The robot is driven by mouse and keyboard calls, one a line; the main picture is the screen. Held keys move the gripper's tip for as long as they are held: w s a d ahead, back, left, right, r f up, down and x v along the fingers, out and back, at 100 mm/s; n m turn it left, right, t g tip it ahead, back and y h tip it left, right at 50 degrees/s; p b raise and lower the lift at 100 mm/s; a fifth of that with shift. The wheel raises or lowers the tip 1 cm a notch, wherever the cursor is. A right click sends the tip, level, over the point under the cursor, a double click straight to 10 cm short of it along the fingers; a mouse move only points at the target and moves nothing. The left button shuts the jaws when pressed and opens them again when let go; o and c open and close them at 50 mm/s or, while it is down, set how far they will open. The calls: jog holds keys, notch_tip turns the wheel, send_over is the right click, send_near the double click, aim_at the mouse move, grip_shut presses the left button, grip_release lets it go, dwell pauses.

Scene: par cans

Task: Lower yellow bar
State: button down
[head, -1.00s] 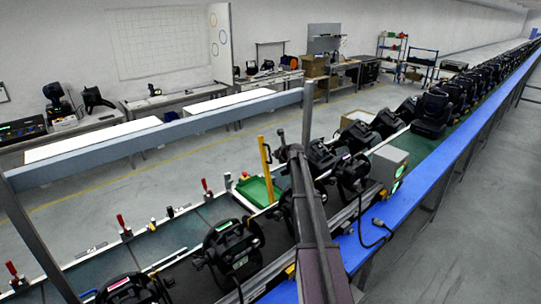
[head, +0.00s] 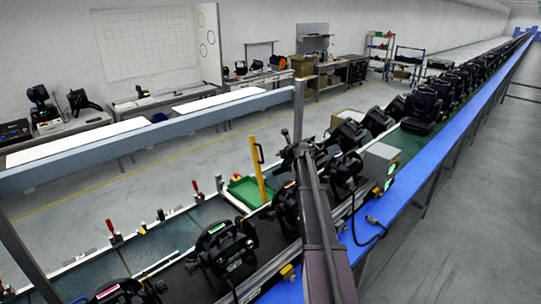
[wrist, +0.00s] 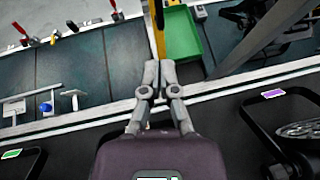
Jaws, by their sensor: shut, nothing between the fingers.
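In the wrist view the yellow bar (wrist: 158,30) runs down from the top edge, just beyond my fingertips. My gripper (wrist: 156,66) is shut and empty, its fingertips together. I cannot tell whether the fingertips touch the bar. In the head view my arm reaches away from the camera, and my gripper (head: 288,140) is small and dark, to the right of the bar's top.
Black par cans (head: 224,247) line the conveyor, beside a blue rail (head: 400,205). A grey overhead beam (head: 150,140) crosses at left. Red-handled clamps (head: 112,230) stand along the near-left edge. A grey box (head: 380,160) stands right of my arm.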

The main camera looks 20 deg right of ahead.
jog(key=r+b+x, duration=0.1)
jog(key=b+x, duration=0.4)
jog(key=x, duration=0.8)
jog(key=shift+w+a+f+b, duration=0.2)
jog(key=shift+w+b, duration=0.15)
jog(key=shift+w, duration=0.3)
